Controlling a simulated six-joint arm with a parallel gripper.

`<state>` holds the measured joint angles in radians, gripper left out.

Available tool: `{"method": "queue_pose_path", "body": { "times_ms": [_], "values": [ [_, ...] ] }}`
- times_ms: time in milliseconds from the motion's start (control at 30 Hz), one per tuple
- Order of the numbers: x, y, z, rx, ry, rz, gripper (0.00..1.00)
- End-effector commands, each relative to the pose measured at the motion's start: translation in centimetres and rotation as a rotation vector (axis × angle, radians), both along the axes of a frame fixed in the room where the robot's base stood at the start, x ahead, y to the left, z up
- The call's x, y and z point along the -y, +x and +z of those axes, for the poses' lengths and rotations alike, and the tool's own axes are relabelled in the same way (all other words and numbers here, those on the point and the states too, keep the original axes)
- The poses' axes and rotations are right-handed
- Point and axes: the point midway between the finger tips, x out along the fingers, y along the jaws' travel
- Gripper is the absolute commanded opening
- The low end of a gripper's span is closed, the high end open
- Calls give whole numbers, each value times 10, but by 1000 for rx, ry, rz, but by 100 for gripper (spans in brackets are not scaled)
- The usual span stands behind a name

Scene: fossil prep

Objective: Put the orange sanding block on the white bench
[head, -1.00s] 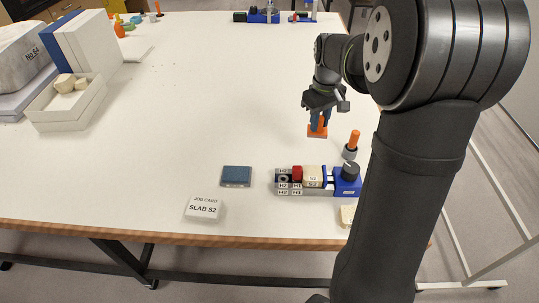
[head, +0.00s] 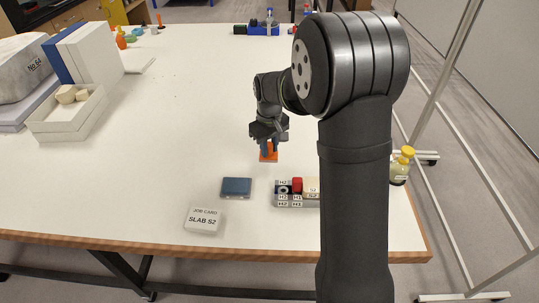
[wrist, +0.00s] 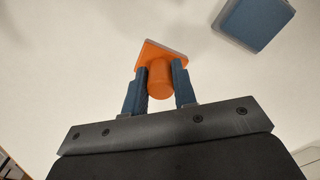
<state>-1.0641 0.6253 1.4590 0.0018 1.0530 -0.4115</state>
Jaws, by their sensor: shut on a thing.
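My gripper (head: 267,147) is shut on the orange sanding block (head: 268,158), holding it by its round upright handle with the flat base below. In the wrist view, the two blue fingers of my gripper (wrist: 160,88) sit either side of the handle of the orange block (wrist: 160,77). The block is over the white bench (head: 170,120), behind and right of a dark blue flat block (head: 237,186). I cannot tell whether its base touches the bench. The blue block also shows top right in the wrist view (wrist: 255,20).
A job card block (head: 204,219) marked SLAB S2 stands near the front edge. A grey rack (head: 284,199) with labelled pieces is to the right, partly behind my arm. A yellow-capped jar (head: 400,166) is at the right edge. A tray (head: 60,122) lies left. The bench centre is clear.

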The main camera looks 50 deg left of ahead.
Motion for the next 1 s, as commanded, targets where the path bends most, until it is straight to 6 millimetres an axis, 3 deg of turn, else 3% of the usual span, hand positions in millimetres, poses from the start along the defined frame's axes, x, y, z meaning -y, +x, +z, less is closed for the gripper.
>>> {"method": "queue_pose_path", "body": {
  "times_ms": [233, 600, 633, 733, 1000],
  "values": [
    [1, 0, -34, -1, -3, 0, 7],
    [1, 0, -39, 0, -1, 0, 7],
    [1, 0, -39, 0, -1, 0, 27],
    [1, 0, -39, 0, -1, 0, 47],
    [1, 0, -38, 0, -1, 0, 47]
  ]
}}
